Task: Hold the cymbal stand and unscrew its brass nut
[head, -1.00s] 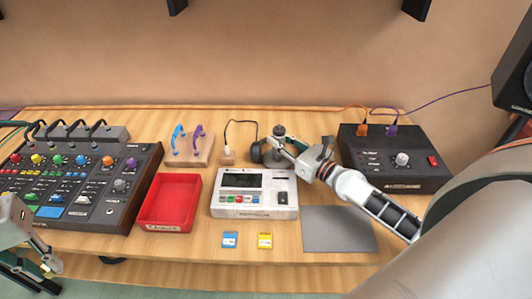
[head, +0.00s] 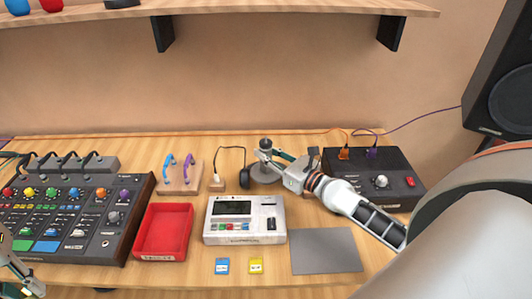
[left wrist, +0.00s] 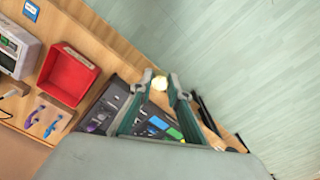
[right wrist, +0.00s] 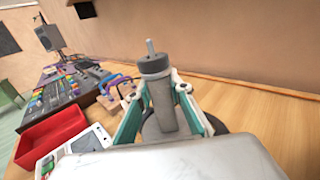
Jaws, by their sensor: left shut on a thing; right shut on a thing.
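The cymbal stand (right wrist: 160,100) is a grey upright post with a dark collar and thin bare rod on top, on a round base. My right gripper (head: 266,153) is shut around its post at the back of the table; the stand also shows in the head view (head: 265,144). The brass nut (left wrist: 159,83) is a small yellow piece between the fingertips of my left gripper (left wrist: 160,86), off the stand. In the head view the left gripper is partly cut off at the lower left, near the table's front edge, and the nut cannot be made out there.
A red tray (head: 140,240), a white sampler box (head: 245,238), a blue card (head: 222,266), a yellow card (head: 256,266) and a grey mat (head: 326,262) lie in front. A mixer (head: 115,215) stands left, a black box (head: 395,190) right of the stand.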

